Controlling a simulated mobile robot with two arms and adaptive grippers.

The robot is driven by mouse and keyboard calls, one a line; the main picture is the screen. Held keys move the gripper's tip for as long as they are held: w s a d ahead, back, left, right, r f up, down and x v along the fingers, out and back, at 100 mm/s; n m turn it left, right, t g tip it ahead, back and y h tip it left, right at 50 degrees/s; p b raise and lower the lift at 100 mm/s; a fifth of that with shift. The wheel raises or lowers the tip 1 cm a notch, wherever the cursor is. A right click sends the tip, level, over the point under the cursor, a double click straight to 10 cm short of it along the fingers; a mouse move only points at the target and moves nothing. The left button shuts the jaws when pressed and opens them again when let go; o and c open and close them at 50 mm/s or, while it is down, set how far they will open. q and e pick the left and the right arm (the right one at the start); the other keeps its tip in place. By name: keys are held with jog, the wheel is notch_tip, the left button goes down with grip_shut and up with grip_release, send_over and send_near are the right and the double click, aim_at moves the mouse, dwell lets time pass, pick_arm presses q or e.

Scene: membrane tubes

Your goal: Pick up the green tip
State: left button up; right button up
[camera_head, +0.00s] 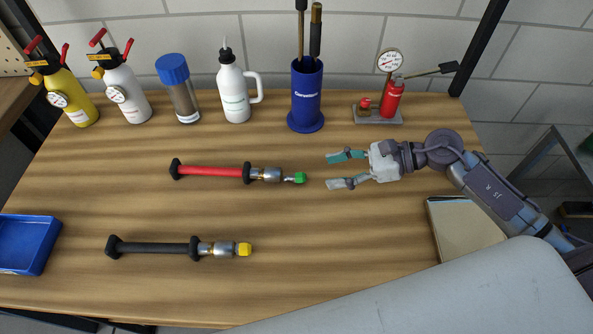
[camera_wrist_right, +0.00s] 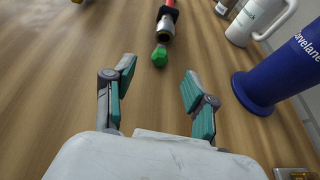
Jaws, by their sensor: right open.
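The green tip (camera_head: 300,178) sits at the right end of a red membrane tube (camera_head: 212,172) with black end pieces and a metal fitting. The tube lies flat on the wooden table. My right gripper (camera_head: 337,170) is open and empty, just right of the tip and apart from it. In the right wrist view the green tip (camera_wrist_right: 160,56) shows ahead of and between the open fingers of my right gripper (camera_wrist_right: 155,78), beyond their ends. My left gripper is in neither view.
A black tube (camera_head: 150,247) with a yellow tip (camera_head: 244,249) lies nearer the front. A blue holder (camera_head: 306,97), a white jug (camera_head: 233,92) and bottles line the back. A blue tray (camera_head: 28,245) is at the left, a notebook (camera_head: 462,227) at the right. Table around the green tip is clear.

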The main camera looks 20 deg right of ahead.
aim_at(305, 175)
jog(key=shift+x, duration=1.2)
jog(key=shift+w+a+f+p, duration=0.15)
jog(key=shift+w+a+p, duration=0.2)
jog(key=shift+a+p, duration=0.1)
jog(key=p+x, duration=0.1)
jog(key=x, duration=0.2)
jog(key=shift+a+f, duration=0.1)
jog(key=shift+a, duration=0.2)
jog(key=shift+w+a+f, duration=0.25)
jog(key=shift+a+f, duration=0.05)
jog(key=shift+a, duration=0.1)
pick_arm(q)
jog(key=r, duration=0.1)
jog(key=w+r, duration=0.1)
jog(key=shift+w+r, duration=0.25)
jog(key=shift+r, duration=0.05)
pick_arm(e)
jog(key=shift+c, duration=1.3)
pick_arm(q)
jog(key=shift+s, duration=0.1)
pick_arm(e)
grip_shut()
